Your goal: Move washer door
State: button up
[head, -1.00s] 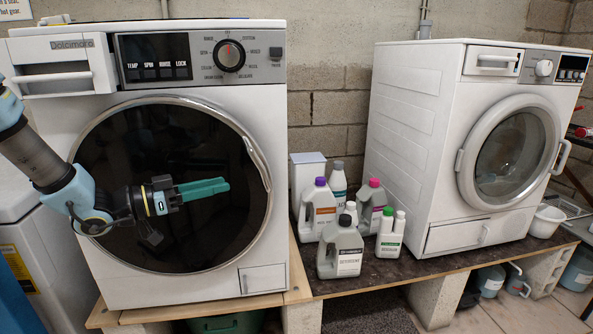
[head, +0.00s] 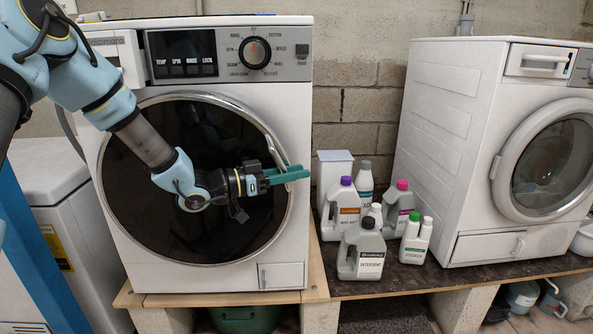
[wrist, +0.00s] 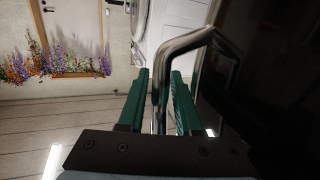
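The left washer (head: 292,235) has a round dark glass door (head: 190,225) with a chrome rim, and it looks closed. A chrome handle (head: 277,148) runs along the door's right edge. My gripper (head: 298,173) reaches across the front of the door, its green fingers pointing right at the handle. In the wrist view the bent chrome handle (wrist: 163,75) passes between the two green fingers (wrist: 160,100), which stand apart on either side of it. Dark door glass (wrist: 255,70) fills the right of that view. Whether a finger touches the handle, I cannot tell.
Several detergent bottles (head: 362,250) and a white box (head: 334,178) stand on the plinth (head: 400,285) right of the washer. A second white washer (head: 460,120) stands further right. A white appliance (head: 75,230) is at the left.

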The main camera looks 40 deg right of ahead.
jog(key=shift+d, duration=0.3)
grip_shut()
dwell(1.3)
